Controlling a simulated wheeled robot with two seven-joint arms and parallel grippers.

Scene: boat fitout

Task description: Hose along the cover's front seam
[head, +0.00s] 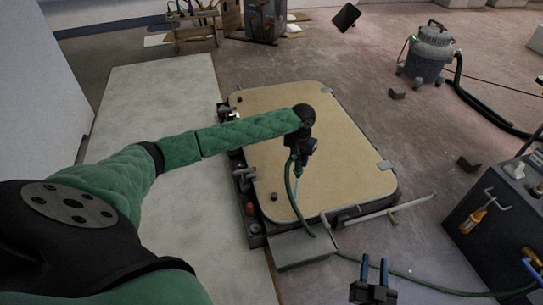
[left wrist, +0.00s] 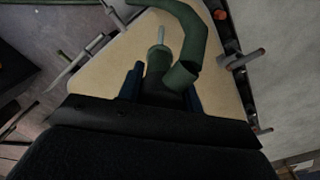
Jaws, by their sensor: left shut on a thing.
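The cover (head: 262,104) is a flat tan panel with rounded corners, lying on a dark frame. The green hose (head: 289,190) hangs from my left gripper (head: 297,160), crosses the cover's near edge and trails along the floor to the right. In the left wrist view the gripper's blue fingers close on the hose's dark green nozzle (left wrist: 174,76), and the thin pale tip (left wrist: 161,36) points over the cover (left wrist: 120,50). I cannot tell whether the tip touches the cover. My right gripper (head: 373,265) is empty, its two fingers apart, near the bottom of the head view.
A grey box (head: 302,250) sits at the cover's near edge, with a pale bar (head: 385,211) to its right. Handles and fittings line the frame's left side. A dark cabinet with hung tools (head: 500,225) stands right; a vacuum (head: 427,55) stands behind. Pale flooring (head: 150,105) lies left.

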